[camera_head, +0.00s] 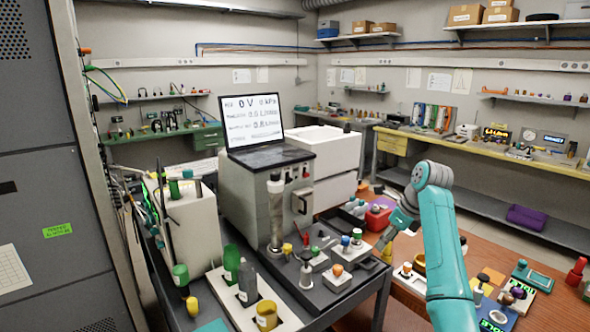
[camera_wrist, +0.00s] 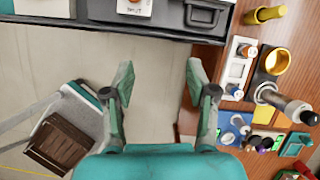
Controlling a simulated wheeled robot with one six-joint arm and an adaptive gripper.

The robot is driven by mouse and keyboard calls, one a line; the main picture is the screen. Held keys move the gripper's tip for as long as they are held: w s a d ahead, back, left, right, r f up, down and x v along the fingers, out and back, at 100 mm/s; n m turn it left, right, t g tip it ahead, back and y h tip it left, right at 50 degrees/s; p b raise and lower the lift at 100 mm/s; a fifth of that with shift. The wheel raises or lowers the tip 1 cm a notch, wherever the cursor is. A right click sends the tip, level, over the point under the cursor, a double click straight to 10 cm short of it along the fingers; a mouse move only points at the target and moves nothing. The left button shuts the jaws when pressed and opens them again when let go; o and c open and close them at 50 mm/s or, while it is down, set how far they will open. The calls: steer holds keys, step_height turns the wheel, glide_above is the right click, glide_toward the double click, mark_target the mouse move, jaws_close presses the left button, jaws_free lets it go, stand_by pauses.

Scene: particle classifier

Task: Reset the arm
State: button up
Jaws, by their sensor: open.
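My teal arm (camera_head: 442,240) rises at the right of the head view and bends at a grey joint. My gripper (camera_head: 384,242) hangs left of it, near the right edge of the dark workbench (camera_head: 350,310). In the wrist view my gripper (camera_wrist: 158,80) has its two fingers wide apart. Nothing is between them but bare floor (camera_wrist: 155,65) below. The fingers appear to touch nothing. In the head view the fingertips are small and partly hard to make out.
The dark bench holds a machine with a screen (camera_head: 255,120), bottles and colored knobs. A wooden table (camera_wrist: 290,50) with a yellow ring (camera_wrist: 275,60), a dark-handled tool (camera_wrist: 285,103) and small parts lies right of my gripper. A brown box (camera_wrist: 62,140) sits lower left.

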steer(key=s+a+f+n+t+h, duration=0.1)
steer(key=s+a+f+n, duration=0.2)
steer(key=f, duration=1.1)
steer(key=s+f+n+t, duration=0.2)
steer(key=s+f, duration=0.3)
steer(key=f, duration=0.9)
steer(key=s+a+f+n+t+h, duration=0.1)
steer(key=s+f+n, duration=0.2)
steer(key=s+f, duration=0.55)
steer(key=s+a+f+n+t, duration=0.2)
steer(key=s+f+n, duration=0.25)
steer(key=s, duration=0.65)
steer(key=s+r+n+t+h, duration=0.1)
steer(key=s+r+n, duration=0.2)
steer(key=s, duration=1)
steer(key=s+r+n+t, duration=0.2)
steer(key=s+n, duration=0.2)
steer(key=s, duration=0.8)
steer(key=s+a+r+n+t, duration=0.1)
steer(key=s+r+n, duration=0.6)
steer(key=s+r, duration=0.8)
step_height(320, 180, up, 3)
steer(key=shift+r+t, duration=0.15)
steer(key=shift+t, duration=0.65)
